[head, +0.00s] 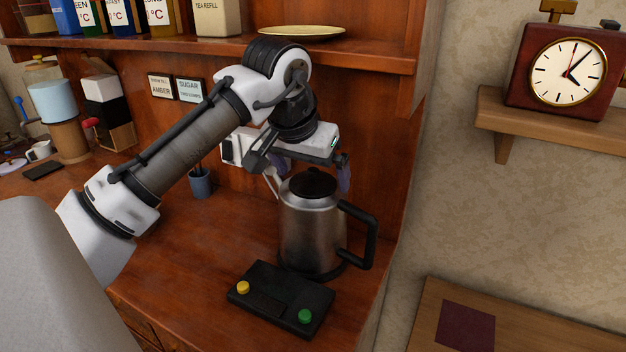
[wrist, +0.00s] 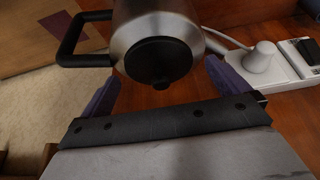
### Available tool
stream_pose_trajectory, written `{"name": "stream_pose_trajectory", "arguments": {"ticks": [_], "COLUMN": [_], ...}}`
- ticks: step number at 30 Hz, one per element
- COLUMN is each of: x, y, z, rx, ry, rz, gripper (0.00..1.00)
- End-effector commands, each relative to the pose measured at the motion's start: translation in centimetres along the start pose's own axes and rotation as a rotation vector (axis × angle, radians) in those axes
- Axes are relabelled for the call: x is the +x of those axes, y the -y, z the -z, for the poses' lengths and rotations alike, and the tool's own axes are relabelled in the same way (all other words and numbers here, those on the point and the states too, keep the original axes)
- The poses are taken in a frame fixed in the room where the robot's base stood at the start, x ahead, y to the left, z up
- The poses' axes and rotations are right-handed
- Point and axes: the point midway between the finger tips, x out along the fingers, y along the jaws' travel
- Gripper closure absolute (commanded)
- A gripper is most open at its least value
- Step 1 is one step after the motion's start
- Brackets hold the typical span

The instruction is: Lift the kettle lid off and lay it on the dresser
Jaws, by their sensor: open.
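The kettle (head: 312,235) is a brushed steel jug with a black handle, standing upright at the right end of the dresser (head: 230,265). Its black lid (head: 313,184) is on top; in the wrist view the lid (wrist: 158,60) shows a small knob at its middle. My gripper (head: 308,178) is open above and just behind the kettle's top. In the wrist view its two purple fingers (wrist: 158,90) are spread on either side of the lid, with nothing held. I cannot tell whether a finger touches the kettle.
A black box with a yellow and a green button (head: 280,300) lies in front of the kettle. A blue cup (head: 201,183) stands behind, left of the kettle. The dresser top left of the black box is bare. A shelf (head: 370,58) runs above. A white socket strip (wrist: 265,65) lies beside the kettle.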

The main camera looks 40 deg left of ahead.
Motion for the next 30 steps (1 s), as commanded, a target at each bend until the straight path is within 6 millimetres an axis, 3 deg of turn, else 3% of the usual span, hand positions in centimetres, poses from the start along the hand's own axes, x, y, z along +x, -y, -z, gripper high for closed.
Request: {"name": "stream_pose_trajectory", "arguments": {"ticks": [6,17,30], "x": [0.06,0.03,-0.36], "y": [0.00,0.00,-0.02], "z": [0.01,0.02,0.50], "rx": [0.000,0.000,0.001], "ry": [-0.001,-0.001,-0.001], "rz": [0.000,0.000,-0.001], "gripper": [0.01,0.47,0.47]}}
